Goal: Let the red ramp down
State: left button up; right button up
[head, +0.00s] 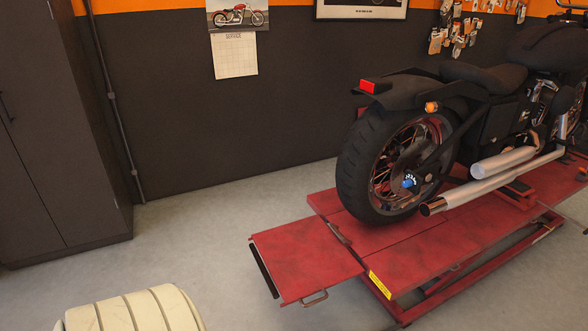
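The red ramp (305,262) is a flat plate sticking out from the near left end of the red motorcycle lift (425,262). It lies roughly in line with the lift's top and is not folded upright. A black strip (264,271) runs along its outer edge, and a small handle (315,298) is on its near side. Whether its outer edge touches the floor is hard to tell. A dark motorcycle (480,110) stands on the lift, its rear wheel (395,168) just beyond the ramp. Neither of my grippers is in view.
A cream ribbed, padded thing (132,312) is at the bottom left, partly cut off. A dark cabinet (60,130) stands at the left against the wall. Grey floor (200,235) is clear between the cabinet and the ramp.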

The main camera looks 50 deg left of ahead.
aim_at(304, 258)
jog(key=u, duration=1.35)
